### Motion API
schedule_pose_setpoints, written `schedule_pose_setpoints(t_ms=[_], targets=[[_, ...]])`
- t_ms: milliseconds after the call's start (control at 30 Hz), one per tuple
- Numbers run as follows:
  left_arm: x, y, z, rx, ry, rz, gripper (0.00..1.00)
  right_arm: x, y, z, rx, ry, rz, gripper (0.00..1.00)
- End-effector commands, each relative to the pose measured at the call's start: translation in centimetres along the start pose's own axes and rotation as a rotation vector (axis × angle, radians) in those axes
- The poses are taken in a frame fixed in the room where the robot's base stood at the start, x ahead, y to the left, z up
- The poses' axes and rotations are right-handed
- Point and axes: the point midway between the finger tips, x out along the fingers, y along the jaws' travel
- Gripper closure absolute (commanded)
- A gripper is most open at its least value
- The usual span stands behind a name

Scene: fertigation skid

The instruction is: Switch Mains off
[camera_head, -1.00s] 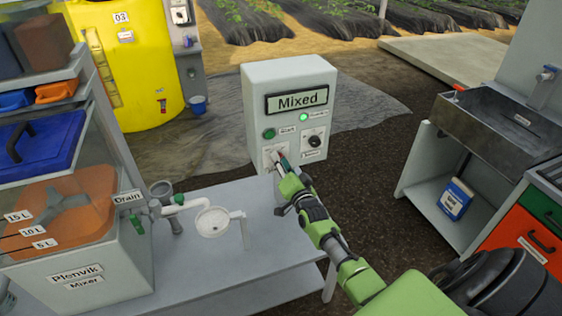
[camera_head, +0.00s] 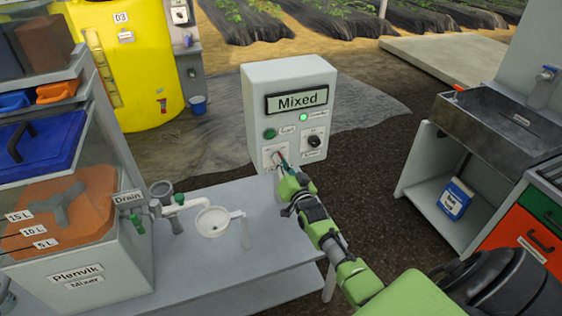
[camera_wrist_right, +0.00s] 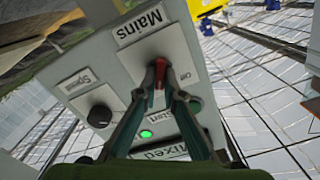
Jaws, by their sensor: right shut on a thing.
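The pale grey control box (camera_head: 258,105) stands beyond the bench with a display reading "Mixed" (camera_head: 297,101). The Mains switch has a red handle, seen in the right wrist view (camera_wrist_right: 159,73), below the Mains label (camera_wrist_right: 145,25). My right gripper (camera_wrist_right: 160,70) is shut on this red handle. In the head view my right gripper (camera_head: 282,158) is at the lower left of the box front and partly hides the switch. The fingers cover much of the handle, so its exact angle is hard to tell. My left gripper is out of view.
Beside the Mains switch are a green Start button (camera_head: 269,134), a lit green lamp (camera_head: 304,117) and a black Speed knob (camera_head: 315,142). The Plenvik mixer (camera_head: 80,276) and a drain pipe (camera_head: 184,203) stand left on the bench (camera_head: 265,262). A sink (camera_head: 500,120) is at right.

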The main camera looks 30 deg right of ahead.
Motion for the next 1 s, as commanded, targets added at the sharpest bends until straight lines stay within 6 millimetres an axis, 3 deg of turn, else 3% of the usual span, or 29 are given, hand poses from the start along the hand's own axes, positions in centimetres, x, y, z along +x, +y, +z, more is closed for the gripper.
schedule_pose_setpoints(t_ms=[1000], targets=[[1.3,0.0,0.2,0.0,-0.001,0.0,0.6,0.2,-0.7,-0.2,-0.962,0.012,0.001,1.0]])
